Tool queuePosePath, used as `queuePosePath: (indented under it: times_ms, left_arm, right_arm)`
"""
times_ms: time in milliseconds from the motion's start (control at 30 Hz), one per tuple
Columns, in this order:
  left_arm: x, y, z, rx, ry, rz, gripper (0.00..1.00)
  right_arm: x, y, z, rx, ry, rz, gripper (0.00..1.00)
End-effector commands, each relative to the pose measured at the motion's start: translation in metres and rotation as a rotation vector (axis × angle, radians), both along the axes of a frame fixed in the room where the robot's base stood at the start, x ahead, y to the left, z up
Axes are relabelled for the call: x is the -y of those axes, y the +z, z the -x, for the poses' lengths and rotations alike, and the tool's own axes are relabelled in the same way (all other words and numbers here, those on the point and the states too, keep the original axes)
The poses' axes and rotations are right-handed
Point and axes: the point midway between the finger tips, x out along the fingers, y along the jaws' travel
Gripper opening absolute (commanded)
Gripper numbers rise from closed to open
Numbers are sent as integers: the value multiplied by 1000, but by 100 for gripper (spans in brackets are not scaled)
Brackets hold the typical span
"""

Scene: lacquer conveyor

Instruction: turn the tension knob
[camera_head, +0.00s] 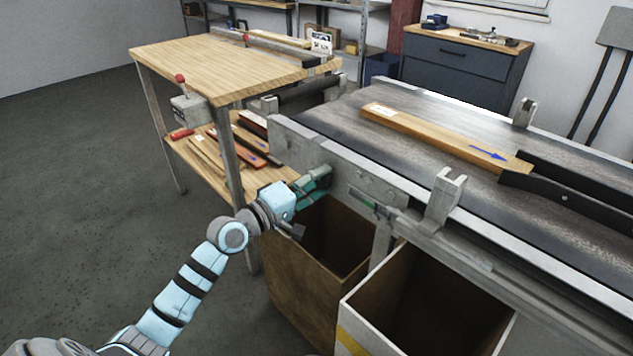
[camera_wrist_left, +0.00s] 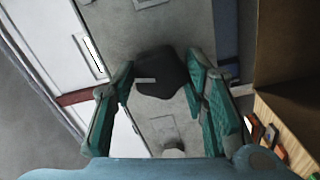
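The tension knob (camera_wrist_left: 160,75) is a dark, faceted knob with a pale pointer line on its left, on the conveyor's grey side plate (camera_wrist_left: 167,35). In the wrist view it sits between the two teal fingers of my left gripper (camera_wrist_left: 160,92). The fingers are spread wide, one on each side, close to the knob; I see no clear squeeze on it. My right gripper is not in view.
A brown bin (camera_head: 299,275) and a pale bin (camera_head: 377,331) stand below the conveyor's edge. A wooden board with a blue arrow (camera_head: 440,130) lies on the belt (camera_head: 400,93). A wooden table (camera_head: 190,62) stands behind; its lower shelf holds several strips. The floor at left is clear.

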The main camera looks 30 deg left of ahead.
Motion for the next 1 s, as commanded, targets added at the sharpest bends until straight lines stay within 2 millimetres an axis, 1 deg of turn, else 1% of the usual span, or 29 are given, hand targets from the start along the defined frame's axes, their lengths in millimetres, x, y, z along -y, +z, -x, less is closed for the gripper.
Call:
queuePosePath:
  times_ms: [33,100,367,633,733,833,900,1000]
  left_arm:
    - [0,0,0,-1,0,0,24]
    - [0,0,0,-1,0,0,13]
    - [0,-1,0,7,0,-22,13]
    - [0,-2,0,48,-2,-139,13]
    - [0,-2,0,73,-1,-210,13]
    - [0,-2,0,99,-1,-286,13]
    - [0,-2,0,118,-1,-340,13]
    - [0,-3,0,144,-2,-415,13]
  right_arm:
    - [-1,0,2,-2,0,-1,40]
    - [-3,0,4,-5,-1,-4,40]
    - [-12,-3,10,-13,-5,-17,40]
    - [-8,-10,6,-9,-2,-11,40]
    - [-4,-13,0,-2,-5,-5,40]
    - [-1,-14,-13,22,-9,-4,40]
    - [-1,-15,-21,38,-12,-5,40]
    - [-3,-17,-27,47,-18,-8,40]
